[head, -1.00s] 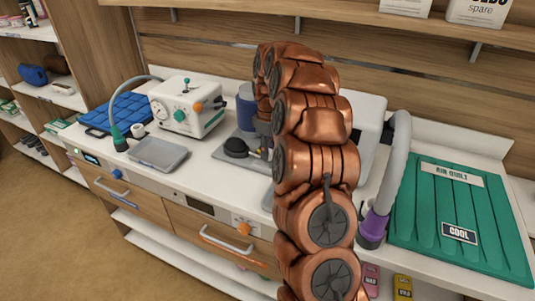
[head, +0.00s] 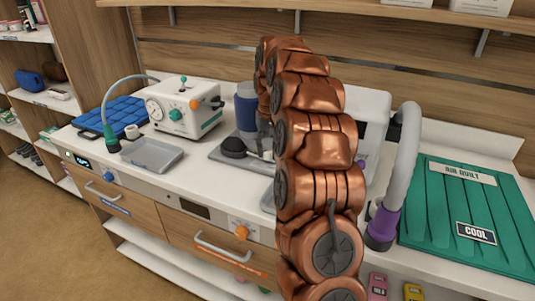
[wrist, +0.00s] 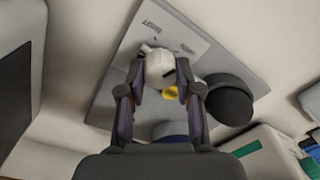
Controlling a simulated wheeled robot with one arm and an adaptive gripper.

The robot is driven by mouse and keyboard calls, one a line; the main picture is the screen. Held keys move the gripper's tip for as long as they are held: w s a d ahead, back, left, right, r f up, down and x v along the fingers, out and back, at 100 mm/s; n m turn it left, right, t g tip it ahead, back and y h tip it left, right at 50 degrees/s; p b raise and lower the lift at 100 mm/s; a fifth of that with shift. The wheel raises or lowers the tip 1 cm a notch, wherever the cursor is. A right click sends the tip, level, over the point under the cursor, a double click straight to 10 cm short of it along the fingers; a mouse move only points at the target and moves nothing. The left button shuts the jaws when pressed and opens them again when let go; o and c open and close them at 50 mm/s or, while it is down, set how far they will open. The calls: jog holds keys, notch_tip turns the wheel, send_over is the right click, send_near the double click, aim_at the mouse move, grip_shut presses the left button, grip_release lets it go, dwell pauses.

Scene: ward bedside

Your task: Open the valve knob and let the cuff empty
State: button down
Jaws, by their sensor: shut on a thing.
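In the wrist view my gripper (wrist: 160,84) is shut on a pale, rounded valve knob (wrist: 158,66) with a dark mark on it. A small yellow part (wrist: 170,92) shows just below the knob, between the fingers. A black rubber bulb (wrist: 229,100) lies to the right of the fingers. A blue rounded thing, likely the cuff (wrist: 170,130), is partly hidden by my gripper. In the head view the blue cuff (head: 246,106) stands upright behind the black bulb (head: 233,147). My copper arm hides the knob and gripper there.
The bulb and cuff are on a grey plate (head: 224,152) with printed labels. To its left are a white machine with dials (head: 182,107), a grey tray (head: 153,156) and a blue quilted pad (head: 118,111). A grey hose (head: 408,160) and a green quilt (head: 462,215) lie right.

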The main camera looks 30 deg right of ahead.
aim_at(269, 149)
jog(key=m+b, duration=0.2)
jog(key=m, duration=0.2)
jog(key=shift+m, duration=0.4)
dwell(0.4)
jog(key=c, duration=0.8)
grip_release()
jog(key=shift+s+d+r, duration=0.1)
jog(key=shift+d+r, duration=0.05)
jog(key=shift+r, duration=3.6)
